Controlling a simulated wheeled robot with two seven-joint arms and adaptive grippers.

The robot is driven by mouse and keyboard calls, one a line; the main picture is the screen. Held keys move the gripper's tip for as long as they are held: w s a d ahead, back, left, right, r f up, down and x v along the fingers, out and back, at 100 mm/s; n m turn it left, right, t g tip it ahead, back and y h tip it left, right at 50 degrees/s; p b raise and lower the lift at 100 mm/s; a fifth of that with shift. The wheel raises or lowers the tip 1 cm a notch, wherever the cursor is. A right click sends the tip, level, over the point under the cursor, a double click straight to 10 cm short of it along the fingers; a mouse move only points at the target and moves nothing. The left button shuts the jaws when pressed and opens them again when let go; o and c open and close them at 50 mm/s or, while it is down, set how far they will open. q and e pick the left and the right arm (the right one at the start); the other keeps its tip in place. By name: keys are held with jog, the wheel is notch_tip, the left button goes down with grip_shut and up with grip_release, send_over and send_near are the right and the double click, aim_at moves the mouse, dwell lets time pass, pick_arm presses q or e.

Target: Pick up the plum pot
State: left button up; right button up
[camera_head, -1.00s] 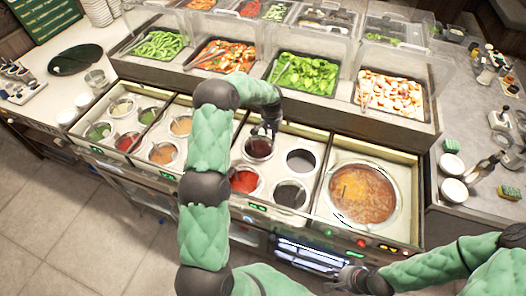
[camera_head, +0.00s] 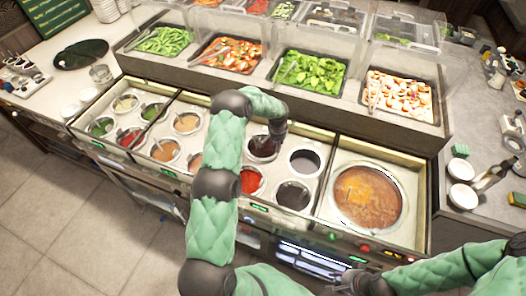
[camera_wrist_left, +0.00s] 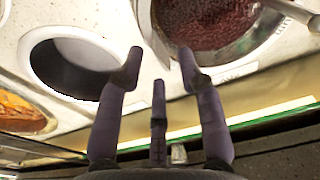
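The plum pot (camera_head: 262,147), a round well of dark red-purple sauce, sits in the counter in front of the salad bar. It fills the upper right of the left wrist view (camera_wrist_left: 215,18), with a ladle handle crossing its right side. My left gripper (camera_head: 277,143) is at the pot's right edge in the head view. In the left wrist view its fingers (camera_wrist_left: 159,62) are spread and empty, one tip over the pot's near rim; I cannot tell whether it touches. My right gripper (camera_head: 345,284) is low at the bottom edge, its fingers too small to read.
A dark, seemingly empty well (camera_head: 304,161) is right of the plum pot. A red sauce pot (camera_head: 251,181) and another dark well (camera_head: 292,195) lie in front. A large soup pot (camera_head: 368,198) is further right. A clear sneeze guard (camera_head: 310,48) stands behind.

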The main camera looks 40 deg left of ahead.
pick_arm(q)
jog(key=shift+w+f, duration=0.15)
jog(key=shift+f, duration=1.25)
grip_shut()
jog(key=shift+w+a+r, duration=0.1)
jog(key=shift+r, duration=0.4)
notch_tip(320, 180, up, 17)
jog(key=shift+r+p, duration=0.2)
jog(key=shift+p, duration=0.1)
